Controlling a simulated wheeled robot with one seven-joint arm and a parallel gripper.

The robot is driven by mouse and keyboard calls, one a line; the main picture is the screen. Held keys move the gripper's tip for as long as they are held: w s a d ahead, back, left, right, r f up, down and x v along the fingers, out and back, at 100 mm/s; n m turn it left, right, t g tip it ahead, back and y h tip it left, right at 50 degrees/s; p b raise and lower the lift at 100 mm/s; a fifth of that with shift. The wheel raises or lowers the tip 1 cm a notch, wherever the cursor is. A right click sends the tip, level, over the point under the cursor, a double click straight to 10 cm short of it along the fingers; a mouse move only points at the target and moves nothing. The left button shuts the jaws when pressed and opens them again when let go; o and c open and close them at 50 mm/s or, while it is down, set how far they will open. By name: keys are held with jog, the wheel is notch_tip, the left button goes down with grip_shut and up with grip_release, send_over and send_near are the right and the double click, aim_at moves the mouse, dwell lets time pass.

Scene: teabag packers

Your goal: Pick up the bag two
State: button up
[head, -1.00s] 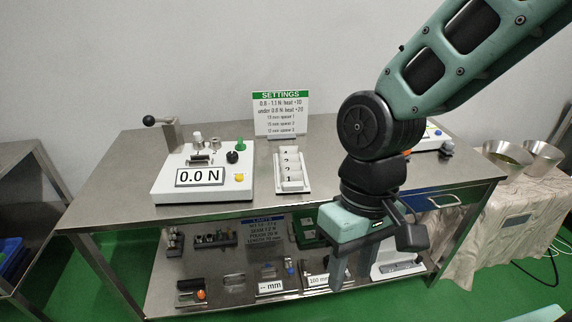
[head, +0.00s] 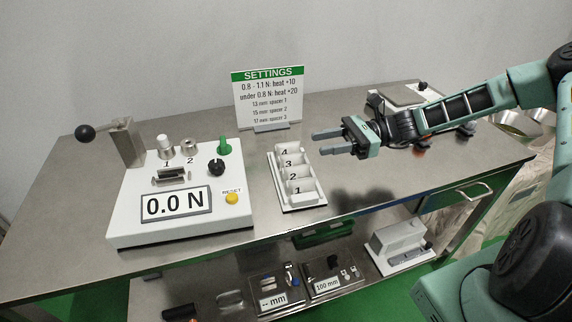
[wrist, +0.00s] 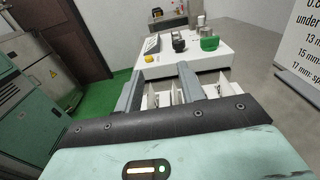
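A small white rack (head: 317,207) stands on the steel bench with several white bags in a row, numbered 1 at the front to 4 at the back. Bag two (head: 302,175) sits in it, second from the front. My gripper (head: 320,142) is open and empty, just right of and above the rack's back end in the head view, its fingers pointing left. In the wrist view, the fingers (wrist: 160,70) are spread apart with white bags partly visible behind them; I cannot read their numbers there.
A white force tester (head: 215,225) reading 0.0 N stands left of the rack, with a black-knobbed lever (head: 86,133). A settings sign (head: 268,98) stands behind the rack. A lower shelf holds fixtures, including a white device (head: 400,243).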

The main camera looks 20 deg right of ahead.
send_near(297, 169)
jog(key=shift+w+a+f+m+t, duration=0.15)
jog(key=shift+a+f, duration=0.1)
jog(key=shift+a, duration=0.3)
jog(key=shift+w+a+f+m+t, duration=0.15)
jog(key=shift+w+a+f, duration=0.05)
jog(key=shift+a, duration=0.35)
jog(key=shift+a+f, duration=0.1)
jog(key=shift+a, duration=0.85)
jog(key=shift+w+a+p, duration=0.15)
jog(key=shift+a+p, duration=0.05)
jog(key=shift+a, duration=1.2)
jog(key=shift+w+a+p, duration=0.15)
jog(key=shift+a, duration=1.25)
grip_shut()
